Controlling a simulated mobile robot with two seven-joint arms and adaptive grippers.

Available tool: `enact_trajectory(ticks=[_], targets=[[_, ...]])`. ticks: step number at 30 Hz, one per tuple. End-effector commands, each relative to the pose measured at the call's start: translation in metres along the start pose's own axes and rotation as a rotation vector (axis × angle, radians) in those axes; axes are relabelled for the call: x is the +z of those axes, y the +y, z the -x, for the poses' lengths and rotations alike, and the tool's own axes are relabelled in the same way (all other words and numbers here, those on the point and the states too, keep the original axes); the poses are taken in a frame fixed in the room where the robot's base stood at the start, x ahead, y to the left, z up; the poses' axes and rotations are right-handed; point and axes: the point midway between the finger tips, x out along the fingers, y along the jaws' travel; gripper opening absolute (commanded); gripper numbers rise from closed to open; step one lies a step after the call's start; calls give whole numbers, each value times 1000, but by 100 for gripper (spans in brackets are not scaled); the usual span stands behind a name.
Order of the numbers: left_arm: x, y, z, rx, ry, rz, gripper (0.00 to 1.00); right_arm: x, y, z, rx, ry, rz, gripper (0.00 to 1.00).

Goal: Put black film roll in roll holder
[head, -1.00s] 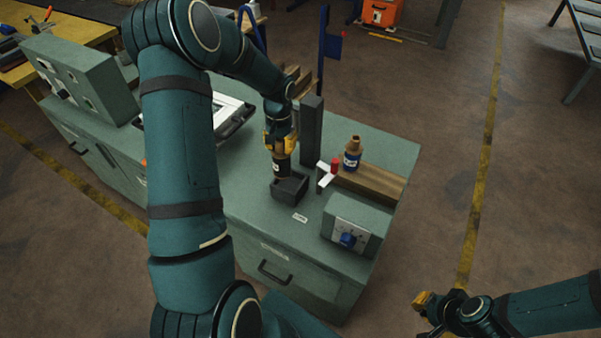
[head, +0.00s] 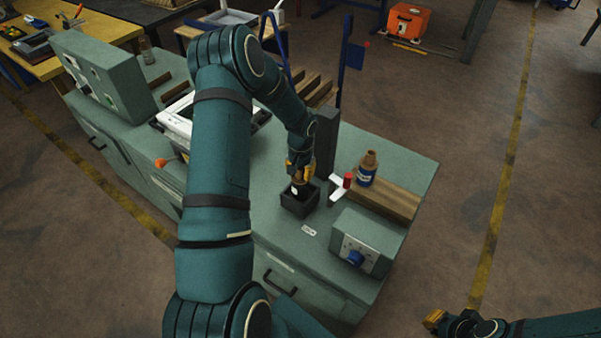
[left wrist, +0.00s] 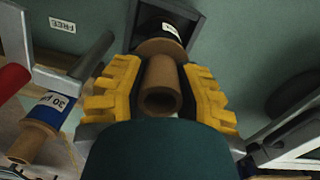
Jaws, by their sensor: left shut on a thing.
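The black film roll (head: 296,189) stands upright with its white label showing. My left gripper (head: 299,172) is shut on its brown core. The roll holder (head: 301,207) is an open dark box on the green cabinet top, and the lower part of the roll appears within its walls. Whether the roll rests on the holder's bottom is hidden. In the left wrist view, the brown core (left wrist: 161,86) is between the yellow fingers, with the holder's grey rim (left wrist: 193,32) around the black roll beyond. My right gripper (head: 435,318) is at the lower right, away from the cabinet; its finger gap is unclear.
A dark upright post (head: 327,140) stands close behind the holder. To the right are a white bracket with a red knob (head: 347,181), a blue-labelled roll (head: 366,170) on a wooden block (head: 391,197), and a control box (head: 362,238). A label plate (head: 309,230) lies in front.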

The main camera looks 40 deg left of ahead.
Motion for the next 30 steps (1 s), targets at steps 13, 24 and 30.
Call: enact_trajectory(ticks=[13, 24, 30], targets=[[0, 0, -6, 0, 1, 0, 47, 0, 1, -3, 1, 0, 0, 0], [0, 0, -4, 0, 1, 0, 58, 0, 0, -2, 0, 0, 0, 0], [-1, 0, 16, -1, 5, 1, 58, 0, -1, 2, 0, 0, 0, 0]])
